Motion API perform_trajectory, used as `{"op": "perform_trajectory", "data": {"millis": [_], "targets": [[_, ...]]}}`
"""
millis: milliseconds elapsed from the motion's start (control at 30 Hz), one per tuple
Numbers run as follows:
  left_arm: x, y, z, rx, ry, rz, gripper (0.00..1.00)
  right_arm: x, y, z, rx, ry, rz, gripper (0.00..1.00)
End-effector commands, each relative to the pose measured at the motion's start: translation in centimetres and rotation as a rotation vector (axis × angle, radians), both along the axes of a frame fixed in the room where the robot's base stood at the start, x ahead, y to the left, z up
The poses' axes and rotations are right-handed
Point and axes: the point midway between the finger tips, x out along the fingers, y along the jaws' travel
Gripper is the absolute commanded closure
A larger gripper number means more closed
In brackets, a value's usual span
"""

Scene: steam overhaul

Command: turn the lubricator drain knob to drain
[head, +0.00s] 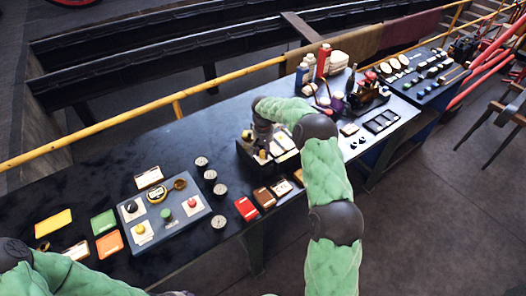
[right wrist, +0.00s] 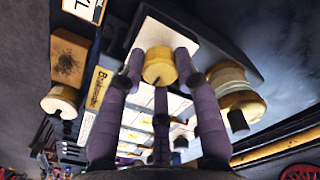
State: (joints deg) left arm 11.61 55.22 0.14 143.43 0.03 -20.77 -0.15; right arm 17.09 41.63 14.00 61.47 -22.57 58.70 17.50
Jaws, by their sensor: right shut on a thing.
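A round brass knob (right wrist: 158,68), apparently the lubricator drain knob, stands in front of a pale plate (right wrist: 170,32) in the right wrist view. My right gripper (right wrist: 158,85) has its purple fingers closed around it, and a dark notch shows on the knob's near face. In the head view my right gripper (head: 260,137) points down at a dark open unit (head: 246,158) on the bench, and the arm hides part of that unit. I cannot read which mark the knob points to. My left arm enters at the lower left, but its gripper is out of view.
Other brass fittings stand left (right wrist: 60,102) and right (right wrist: 240,105) of the fingers. A yellow rail (head: 120,128) runs behind.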

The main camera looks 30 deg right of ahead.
Motion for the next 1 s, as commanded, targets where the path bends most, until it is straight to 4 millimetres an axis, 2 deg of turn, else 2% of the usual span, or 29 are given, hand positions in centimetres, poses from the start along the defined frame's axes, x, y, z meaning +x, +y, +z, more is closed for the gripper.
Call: {"op": "perform_trajectory", "data": {"millis": [33, 100, 400, 533, 667, 1000], "targets": [[0.0, 0.0, 0.0, 0.0, 0.0, 0.0, 0.52, -0.4, 0.2, -0.5, 0.005, 0.015, 0.002, 0.59], [0.0, 0.0, 0.0, 0.0, 0.0, 0.0, 0.52, -0.4, 0.2, -0.5, 0.004, 0.014, 0.002, 0.44], [0.0, 0.0, 0.0, 0.0, 0.0, 0.0, 0.52, -0.2, 0.1, -0.2, 0.001, 0.006, 0.002, 0.44], [0.0, 0.0, 0.0, 0.0, 0.0, 0.0, 0.52, -0.1, 0.1, 0.5, 0.001, 0.003, 0.001, 0.44], [0.0, 0.0, 0.0, 0.0, 0.0, 0.0, 0.52, 0.0, 0.0, 2.4, 0.0, 0.0, 0.0, 0.44], [0.0, 0.0, 0.0, 0.0, 0.0, 0.0, 0.52, -0.1, 0.1, 8.9, 0.002, 0.004, 0.0, 0.44]]}}
